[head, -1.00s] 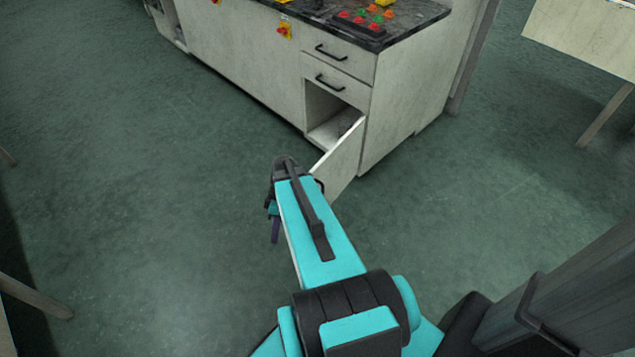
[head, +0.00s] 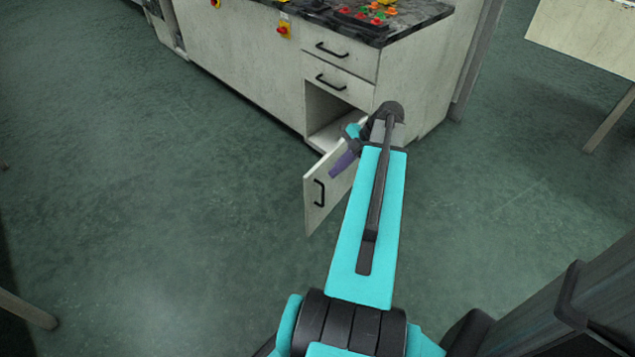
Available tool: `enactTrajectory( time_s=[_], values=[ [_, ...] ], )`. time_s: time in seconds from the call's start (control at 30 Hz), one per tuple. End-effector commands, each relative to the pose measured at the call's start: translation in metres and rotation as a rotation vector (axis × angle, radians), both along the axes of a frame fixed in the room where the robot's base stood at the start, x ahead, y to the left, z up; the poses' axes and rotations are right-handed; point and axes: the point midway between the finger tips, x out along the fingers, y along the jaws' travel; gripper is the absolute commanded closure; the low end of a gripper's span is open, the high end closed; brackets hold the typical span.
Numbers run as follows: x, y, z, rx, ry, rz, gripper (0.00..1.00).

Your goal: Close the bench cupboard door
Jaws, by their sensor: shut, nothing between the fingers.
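The bench cupboard door (head: 312,214) stands open at the bottom right of the bench. Its pale outer face and black handle (head: 319,192) show in the head view. The open cupboard (head: 322,110) shows behind it, below two drawers. My gripper (head: 341,164), with purple fingers, is shut and empty. It overlaps the upper part of the door, to the right of the handle. I cannot tell whether it touches the door. My arm hides the hinge side of the door and part of the opening.
The bench (head: 235,60) has a dark top with coloured buttons (head: 366,16) and red-yellow switches (head: 284,29) on its front. Another table (head: 590,40) stands at the upper right. The green floor left of the door is clear.

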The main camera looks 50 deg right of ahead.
Motion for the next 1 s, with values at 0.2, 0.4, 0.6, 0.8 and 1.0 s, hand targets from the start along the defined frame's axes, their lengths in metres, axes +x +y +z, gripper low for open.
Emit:
enactTrajectory(
  time_s=[0.2, 0.4, 0.6, 0.8, 1.0],
  values=[
    [-0.019, -0.028, 0.016, -0.058, -0.100, 0.065, 1.00],
    [-0.022, -0.031, 0.020, -0.069, -0.116, 0.078, 1.00],
    [-0.022, -0.031, 0.020, -0.068, -0.115, 0.077, 1.00],
    [-0.020, -0.029, 0.015, -0.067, -0.114, 0.077, 1.00],
    [-0.013, -0.021, 0.000, -0.066, -0.114, 0.076, 1.00]
  ],
)
